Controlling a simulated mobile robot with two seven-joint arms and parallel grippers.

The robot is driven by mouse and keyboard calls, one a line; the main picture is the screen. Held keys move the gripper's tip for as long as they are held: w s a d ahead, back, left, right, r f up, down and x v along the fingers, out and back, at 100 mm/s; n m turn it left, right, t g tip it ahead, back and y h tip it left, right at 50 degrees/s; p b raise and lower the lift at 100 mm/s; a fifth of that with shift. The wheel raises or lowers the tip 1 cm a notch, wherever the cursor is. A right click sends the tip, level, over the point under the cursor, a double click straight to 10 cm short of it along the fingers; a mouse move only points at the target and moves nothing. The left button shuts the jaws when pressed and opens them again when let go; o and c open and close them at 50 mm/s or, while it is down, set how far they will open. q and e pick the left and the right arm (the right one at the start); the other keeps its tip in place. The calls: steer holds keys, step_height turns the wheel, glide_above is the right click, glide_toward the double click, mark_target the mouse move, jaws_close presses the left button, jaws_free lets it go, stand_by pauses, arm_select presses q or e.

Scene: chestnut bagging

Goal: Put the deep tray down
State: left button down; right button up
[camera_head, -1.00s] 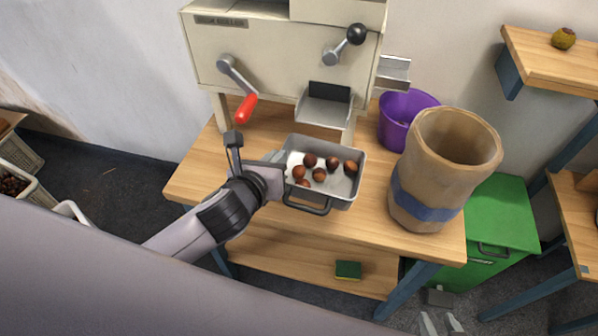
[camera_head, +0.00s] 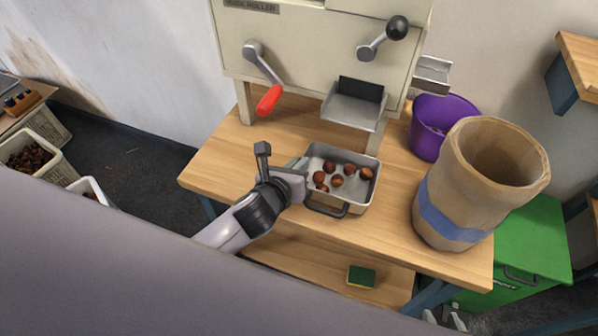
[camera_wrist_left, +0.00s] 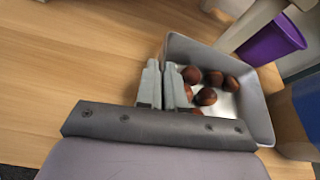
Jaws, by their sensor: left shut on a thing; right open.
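The deep tray (camera_head: 362,208) is a grey metal pan with a dark handle on its near side, holding several brown chestnuts (camera_head: 337,180). It is at the front middle of the wooden table, below the machine's chute; whether it touches the tabletop is hard to tell. My left gripper (camera_head: 300,172) is shut on the tray's left wall. In the left wrist view the fingers (camera_wrist_left: 163,85) grip the rim of the tray (camera_wrist_left: 258,118), with the chestnuts inside. My right gripper (camera_head: 447,318) is open and empty at the bottom edge, low beside the table.
The husk roller machine (camera_head: 320,45) with a red-handled crank (camera_head: 268,98) and a chute (camera_head: 354,108) stands behind. A paper sack (camera_head: 450,190) with a blue band and a purple bucket (camera_head: 428,140) stand to the right. The tabletop left of my gripper is clear.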

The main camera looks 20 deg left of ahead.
arm_select(q)
steer(key=shift+f, duration=0.75)
steer(key=shift+f, duration=0.2)
steer(key=c, duration=1.3)
jaws_free()
steer(key=shift+o, duration=0.2)
steer(key=shift+r, duration=0.1)
